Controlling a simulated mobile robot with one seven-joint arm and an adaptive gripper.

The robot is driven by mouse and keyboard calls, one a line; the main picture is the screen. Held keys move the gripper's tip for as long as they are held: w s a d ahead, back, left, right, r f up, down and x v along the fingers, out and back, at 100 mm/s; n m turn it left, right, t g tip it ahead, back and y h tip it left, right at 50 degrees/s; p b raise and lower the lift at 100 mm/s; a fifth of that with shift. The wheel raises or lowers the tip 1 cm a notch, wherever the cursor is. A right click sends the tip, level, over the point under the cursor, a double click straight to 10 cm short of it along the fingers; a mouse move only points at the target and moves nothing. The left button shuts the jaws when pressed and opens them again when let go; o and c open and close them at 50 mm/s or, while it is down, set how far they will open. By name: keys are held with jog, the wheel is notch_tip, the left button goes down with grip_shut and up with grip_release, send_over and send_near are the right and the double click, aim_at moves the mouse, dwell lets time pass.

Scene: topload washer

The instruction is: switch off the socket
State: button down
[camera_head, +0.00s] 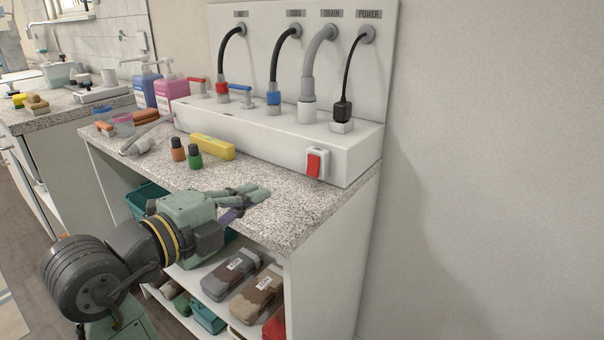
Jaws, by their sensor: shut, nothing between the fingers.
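The socket (342,126) is a small white block on top of the white service box, under the POWER label, with a black plug (343,110) standing in it. A red rocker switch (314,165) in a white frame sits on the front face of the box, at its right end. I cannot tell which way the rocker is set. My gripper (260,191) is shut and empty over the front edge of the speckled counter. It is left of the switch, lower in the picture and apart from it, with its fingers pointing right.
The white box (240,131) also carries red, blue and grey hose fittings. A yellow block (212,146) and two small bottles (194,157) stand on the counter (285,225) left of the switch. The counter directly before the switch is clear.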

aim_at(311, 170)
jog(key=p+x, duration=0.2)
jog(key=x, duration=1.1)
jog(key=shift+w+d, duration=0.2)
jog(key=shift+w, duration=0.05)
jog(key=shift+f, duration=0.1)
